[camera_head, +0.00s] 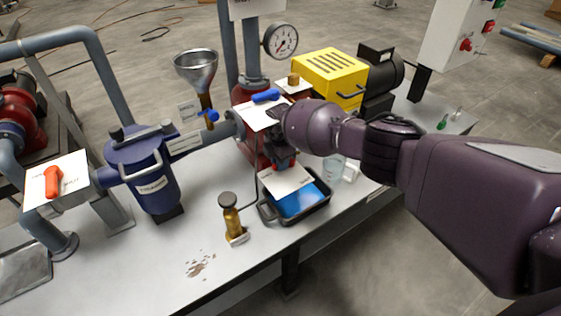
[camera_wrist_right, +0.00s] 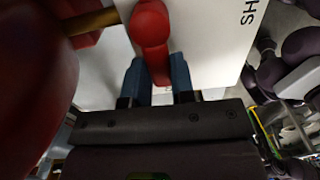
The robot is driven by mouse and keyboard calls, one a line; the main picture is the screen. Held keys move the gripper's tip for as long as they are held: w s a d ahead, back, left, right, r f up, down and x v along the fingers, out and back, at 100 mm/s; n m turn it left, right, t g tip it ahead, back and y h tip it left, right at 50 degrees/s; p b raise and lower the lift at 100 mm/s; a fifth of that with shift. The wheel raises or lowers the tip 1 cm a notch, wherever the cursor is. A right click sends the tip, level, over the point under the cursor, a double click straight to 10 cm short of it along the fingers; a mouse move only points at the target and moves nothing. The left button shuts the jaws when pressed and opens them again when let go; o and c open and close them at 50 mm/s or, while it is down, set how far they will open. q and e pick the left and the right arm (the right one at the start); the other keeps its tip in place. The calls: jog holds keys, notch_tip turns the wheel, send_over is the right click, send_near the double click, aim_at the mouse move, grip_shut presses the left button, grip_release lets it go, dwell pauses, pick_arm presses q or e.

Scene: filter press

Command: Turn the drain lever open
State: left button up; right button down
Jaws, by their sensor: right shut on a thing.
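My right gripper (camera_wrist_right: 159,80) has its blue fingers on either side of a red lever (camera_wrist_right: 152,30), which reads as the drain lever. The fingers are shut on its narrow end. Behind the lever is a white plate (camera_wrist_right: 208,35) with partly visible lettering. In the head view my right gripper (camera_head: 281,158) is low at the front of the red housing, above a white plate (camera_head: 286,180). The red lever is hidden there behind my gripper and wrist. My left gripper is not in view.
A black tray (camera_head: 265,211) with blue liquid stands below the gripper. A blue lever (camera_head: 265,96) is above, and an orange lever (camera_head: 53,182) far left. The front left bench is mostly clear.

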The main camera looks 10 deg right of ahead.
dwell(0.4)
jog(key=c, duration=1)
grip_release()
jog(key=shift+o, duration=0.2)
